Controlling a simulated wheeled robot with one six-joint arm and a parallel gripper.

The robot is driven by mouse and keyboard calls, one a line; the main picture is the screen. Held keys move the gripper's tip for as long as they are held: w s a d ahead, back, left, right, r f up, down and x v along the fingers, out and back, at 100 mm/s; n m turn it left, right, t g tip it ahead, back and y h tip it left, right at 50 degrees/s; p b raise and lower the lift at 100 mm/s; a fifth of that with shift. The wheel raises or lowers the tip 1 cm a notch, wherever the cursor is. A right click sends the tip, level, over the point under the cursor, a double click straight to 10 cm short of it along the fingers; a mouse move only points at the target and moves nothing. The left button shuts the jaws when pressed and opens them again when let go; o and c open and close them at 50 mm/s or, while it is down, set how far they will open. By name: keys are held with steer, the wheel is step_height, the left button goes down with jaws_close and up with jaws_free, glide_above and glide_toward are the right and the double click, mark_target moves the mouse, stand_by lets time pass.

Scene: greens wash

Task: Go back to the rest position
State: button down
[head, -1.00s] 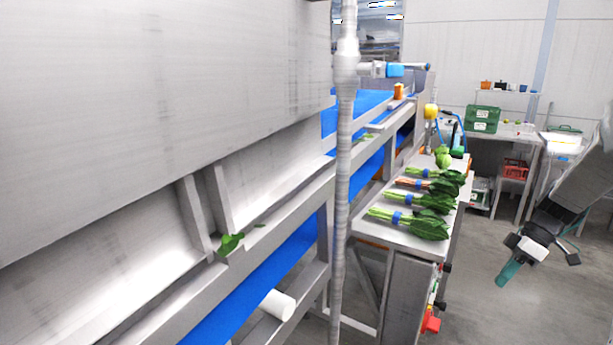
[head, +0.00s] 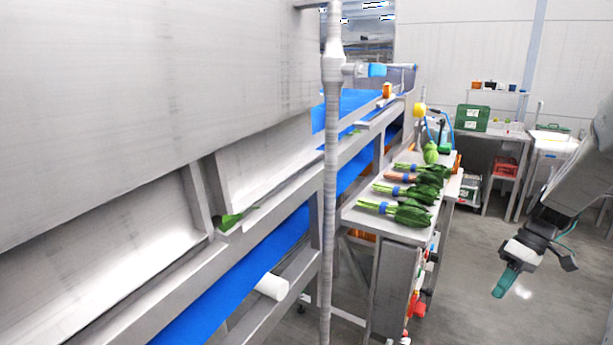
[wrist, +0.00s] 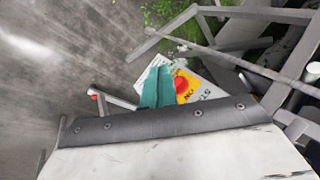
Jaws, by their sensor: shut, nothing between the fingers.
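My gripper (head: 504,281) hangs at the right of the head view, below my arm and over the bare floor. Its teal fingers are shut with nothing between them. In the wrist view the teal fingers (wrist: 157,86) point away from me, side by side. Behind them is a white sign with a yellow and red patch (wrist: 184,86). The gripper is apart from the table and everything on it.
A metal table (head: 352,218) holds several bunches of greens (head: 395,211) with blue bands. A blue conveyor belt (head: 232,285) runs along the left, behind a grey post (head: 330,200). A green crate (head: 472,118) stands on a back bench.

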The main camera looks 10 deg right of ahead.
steer(key=s+a+r+m+t+h, duration=0.1)
steer(key=s+a+r+h, duration=0.1)
steer(key=s+a+r, duration=0.3)
steer(key=s+a+r+m+t+h, duration=0.1)
steer(key=s+a+r, duration=0.4)
steer(key=s+a, duration=0.4)
steer(key=s+a+r+m+h, duration=0.2)
steer(key=s+a+r, duration=0.2)
steer(key=s+a, duration=0.3)
steer(key=shift+s+a+r+t+h, duration=0.3)
steer(key=shift+a+r+t, duration=0.1)
steer(key=shift+a, duration=0.85)
stand_by(0.4)
